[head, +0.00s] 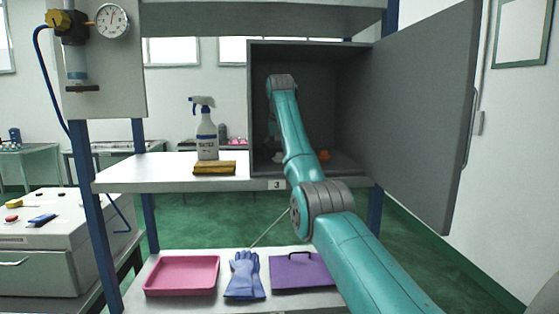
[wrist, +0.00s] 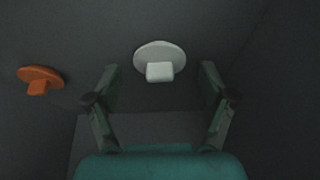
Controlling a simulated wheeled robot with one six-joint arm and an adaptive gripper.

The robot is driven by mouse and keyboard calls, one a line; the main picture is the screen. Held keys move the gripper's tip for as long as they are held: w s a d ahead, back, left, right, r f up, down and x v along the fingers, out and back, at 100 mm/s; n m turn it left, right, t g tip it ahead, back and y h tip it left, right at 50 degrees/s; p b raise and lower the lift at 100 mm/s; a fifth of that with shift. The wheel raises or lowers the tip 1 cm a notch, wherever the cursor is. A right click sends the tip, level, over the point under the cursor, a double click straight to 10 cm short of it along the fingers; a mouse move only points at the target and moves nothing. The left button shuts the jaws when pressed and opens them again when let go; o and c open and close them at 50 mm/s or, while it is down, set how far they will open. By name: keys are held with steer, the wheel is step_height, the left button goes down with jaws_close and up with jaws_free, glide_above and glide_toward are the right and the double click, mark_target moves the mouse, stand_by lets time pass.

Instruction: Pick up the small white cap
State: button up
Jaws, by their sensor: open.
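The small white cap (wrist: 160,59) is a round disc with a square knob, inside the dark cabinet. In the wrist view it lies ahead, between the lines of my two fingers and near their tips. My gripper (wrist: 160,72) is open and empty, with one finger on each side of the cap and no visible contact. In the head view my arm reaches into the open cabinet and my gripper is hidden behind it. A pale patch low beside the arm may be the cap, too small to be sure.
A similar orange cap (wrist: 40,78) lies left of my gripper in the wrist view. The grey cabinet (head: 347,110) has side walls close around my arm, and its door (head: 424,110) stands open to the right. A spray bottle (head: 207,131) and yellow sponge (head: 214,168) stand outside, left.

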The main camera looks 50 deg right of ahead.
steer(key=shift+d+f, duration=0.1)
steer(key=shift+f, duration=0.15)
steer(key=c, duration=0.8)
steer(key=shift+r, duration=0.1)
